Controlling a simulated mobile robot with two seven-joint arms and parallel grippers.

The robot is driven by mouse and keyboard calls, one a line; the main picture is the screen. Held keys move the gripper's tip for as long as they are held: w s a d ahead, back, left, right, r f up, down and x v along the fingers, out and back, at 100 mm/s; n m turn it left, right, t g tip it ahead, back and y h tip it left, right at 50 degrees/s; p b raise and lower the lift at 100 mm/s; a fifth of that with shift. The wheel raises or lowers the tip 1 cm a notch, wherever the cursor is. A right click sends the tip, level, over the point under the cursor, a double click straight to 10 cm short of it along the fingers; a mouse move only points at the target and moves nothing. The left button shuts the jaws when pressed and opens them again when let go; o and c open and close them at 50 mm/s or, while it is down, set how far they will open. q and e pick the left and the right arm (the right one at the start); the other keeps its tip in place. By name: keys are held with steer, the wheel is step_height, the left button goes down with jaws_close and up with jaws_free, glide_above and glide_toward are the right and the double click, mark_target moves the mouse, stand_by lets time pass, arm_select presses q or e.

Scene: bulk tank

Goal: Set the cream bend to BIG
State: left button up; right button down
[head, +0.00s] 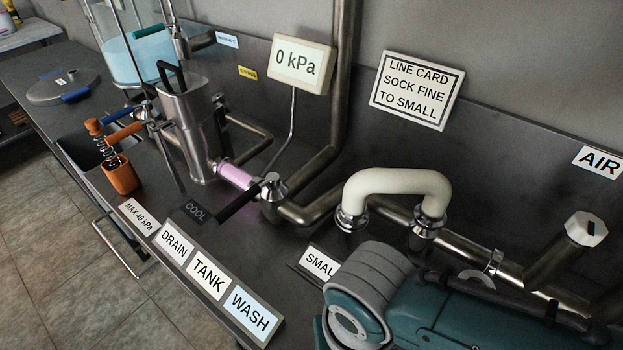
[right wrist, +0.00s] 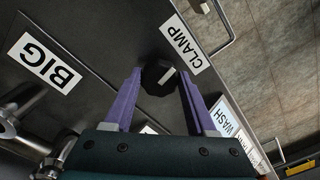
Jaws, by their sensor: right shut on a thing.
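The cream bend (head: 395,184) is an upside-down U of pipe in the head view. Its left end sits at a metal fitting (head: 352,218) behind the SMALL label (head: 318,263), and its right end at another fitting (head: 428,222). The BIG label (right wrist: 45,62) shows in the right wrist view. There my right gripper (right wrist: 160,76) has its purple fingers on either side of a black knob (right wrist: 157,84) with a white pointer mark, beside the CLAMP label (right wrist: 182,45); it is shut on that knob. In the head view my teal right arm hides the bench at lower right. My left gripper is out of view.
A 0 kPa display (head: 298,64) and a card reading LINE CARD SOCK FINE TO SMALL (head: 416,90) are at the wall. A black-handled valve (head: 243,200), a steel filter housing (head: 188,125) and DRAIN, TANK (head: 208,280) and WASH labels are left of the bend.

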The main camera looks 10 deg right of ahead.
steer(key=shift+s+d+f, duration=0.25)
steer(key=shift+s+d, duration=0.25)
steer(key=shift+d, duration=0.1)
steer(key=c, duration=0.6)
jaws_free()
steer(key=shift+o, duration=0.8)
steer(key=shift+s+d, duration=0.15)
steer(key=shift+d, duration=0.05)
steer(key=shift+o, duration=1.1)
steer(key=shift+a+r, duration=0.1)
steer(key=shift+a, duration=0.05)
